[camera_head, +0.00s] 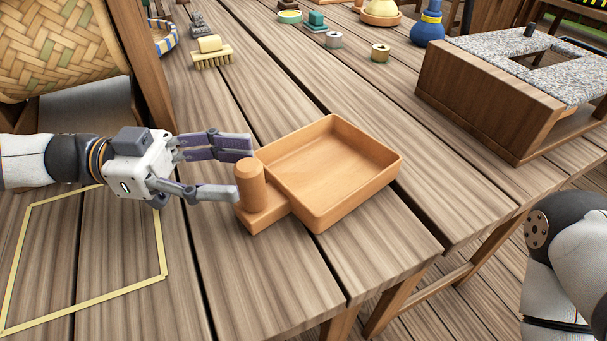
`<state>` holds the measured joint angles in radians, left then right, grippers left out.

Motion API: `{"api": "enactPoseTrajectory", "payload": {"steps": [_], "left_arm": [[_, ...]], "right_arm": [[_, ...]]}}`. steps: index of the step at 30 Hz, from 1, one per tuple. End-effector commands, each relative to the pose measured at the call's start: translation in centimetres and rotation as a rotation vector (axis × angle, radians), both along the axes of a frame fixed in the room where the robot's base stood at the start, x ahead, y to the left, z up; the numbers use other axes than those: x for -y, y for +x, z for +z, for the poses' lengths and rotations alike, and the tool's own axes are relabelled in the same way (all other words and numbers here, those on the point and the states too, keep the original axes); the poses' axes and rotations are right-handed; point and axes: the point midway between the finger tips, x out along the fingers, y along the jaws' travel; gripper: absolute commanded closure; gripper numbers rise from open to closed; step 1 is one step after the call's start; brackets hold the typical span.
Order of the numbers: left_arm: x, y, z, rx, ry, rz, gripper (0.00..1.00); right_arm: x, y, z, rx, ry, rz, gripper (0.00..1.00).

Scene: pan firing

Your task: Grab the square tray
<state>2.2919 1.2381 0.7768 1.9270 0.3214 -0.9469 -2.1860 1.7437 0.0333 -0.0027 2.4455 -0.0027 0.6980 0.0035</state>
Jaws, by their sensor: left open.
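The square tray (335,125) is a shallow orange-brown wooden box with raised walls, lying on the plank table near its front edge. A wooden block with an upright round handle (251,184) adjoins its left side. My left gripper (245,168) is open, coming in from the left. Its fingertips are at the round handle, one on the far side and one on the near side in the picture. I cannot tell whether they touch it. The tray's inside looks empty. Of my right arm (570,265), only links show at the lower right; its gripper is out of view.
A yellow taped square (160,240) marks the table at left. A wooden stand with a speckled stone top (490,110) is at right. A brush (212,55), small jars (381,52) and a blue bottle (428,25) stand farther back.

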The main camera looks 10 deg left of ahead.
Motion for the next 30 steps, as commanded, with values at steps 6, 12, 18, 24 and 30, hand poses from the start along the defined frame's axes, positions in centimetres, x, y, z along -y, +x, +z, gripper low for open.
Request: {"api": "enactPoseTrajectory", "payload": {"steps": [6, 12, 18, 24, 30], "left_arm": [[2.9, 0.1, 0.0, -0.002, 0.000, 0.000, 0.48], [2.9, 0.2, 0.0, -0.001, 0.000, 0.001, 0.50], [2.9, 0.2, 0.0, -0.001, 0.000, 0.001, 0.95], [2.9, 0.2, 0.1, 0.000, -0.001, 0.000, 1.00], [2.9, 0.2, 0.4, 0.002, -0.002, 0.000, 1.00]], "right_arm": [[0.0, 0.2, 0.2, 0.006, 0.000, 0.000, 1.00], [0.0, 0.2, 0.2, 0.006, 0.000, 0.000, 1.00], [0.0, 0.2, 0.2, 0.006, 0.000, 0.000, 1.00], [0.0, 0.2, 0.2, 0.006, 0.000, 0.000, 1.00], [0.0, 0.2, 0.3, 0.008, 0.000, 0.000, 1.00]]}}
